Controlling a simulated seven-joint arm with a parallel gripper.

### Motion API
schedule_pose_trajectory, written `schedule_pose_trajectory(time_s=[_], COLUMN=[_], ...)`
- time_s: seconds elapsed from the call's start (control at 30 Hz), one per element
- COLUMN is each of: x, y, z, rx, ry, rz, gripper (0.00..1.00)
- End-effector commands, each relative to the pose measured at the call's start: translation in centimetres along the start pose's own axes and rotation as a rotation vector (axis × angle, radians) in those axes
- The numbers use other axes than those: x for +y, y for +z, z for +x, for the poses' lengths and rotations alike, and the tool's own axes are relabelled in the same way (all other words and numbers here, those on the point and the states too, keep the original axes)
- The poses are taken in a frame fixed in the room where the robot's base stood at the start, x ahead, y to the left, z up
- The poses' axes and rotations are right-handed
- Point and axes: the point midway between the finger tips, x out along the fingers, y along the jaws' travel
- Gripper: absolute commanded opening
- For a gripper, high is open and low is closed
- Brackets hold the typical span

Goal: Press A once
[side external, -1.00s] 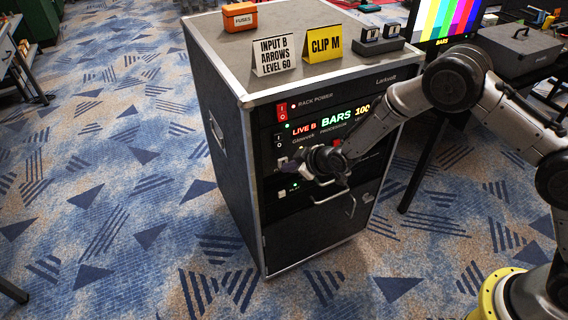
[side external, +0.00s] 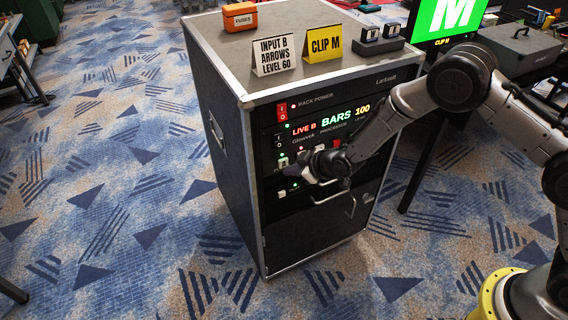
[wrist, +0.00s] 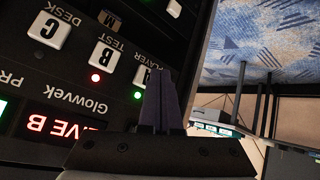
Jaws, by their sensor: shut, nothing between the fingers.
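The white button A (wrist: 141,75) shows upside down in the wrist view, partly hidden behind my fingers. A green light (wrist: 137,95) is lit beside it. My gripper (wrist: 160,82) is shut and empty, with its dark fingertips over part of A; I cannot tell whether they touch it. In the side view my gripper (side external: 297,168) is in front of the lower left of the rack's button row. Button B (wrist: 104,56) has a red light beside it. The rack display (side external: 333,119) reads LIVE B, BARS, 100.
Button C (wrist: 49,29) is beyond B. A handle (side external: 331,198) sticks out below my gripper. The monitor (side external: 447,17) shows a white M on green. On the rack stand a white card (side external: 273,56), a yellow CLIP M card (side external: 325,44) and an orange fuse box (side external: 240,17).

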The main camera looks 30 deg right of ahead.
Motion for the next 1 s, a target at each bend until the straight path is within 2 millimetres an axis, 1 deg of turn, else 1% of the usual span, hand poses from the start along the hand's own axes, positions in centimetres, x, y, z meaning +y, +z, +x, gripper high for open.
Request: schedule_pose_trajectory(time_s=[0.3, 0.8, 1.0], x=[-0.2, -2.3, -2.6], y=[0.2, 2.3, 2.6], z=[-0.1, -3.1, -3.5], rx=[-0.002, -0.002, -0.002], ry=[-0.001, -0.001, -0.001], rz=[0.000, 0.001, 0.001], gripper=[0.00, 0.00, 0.00])
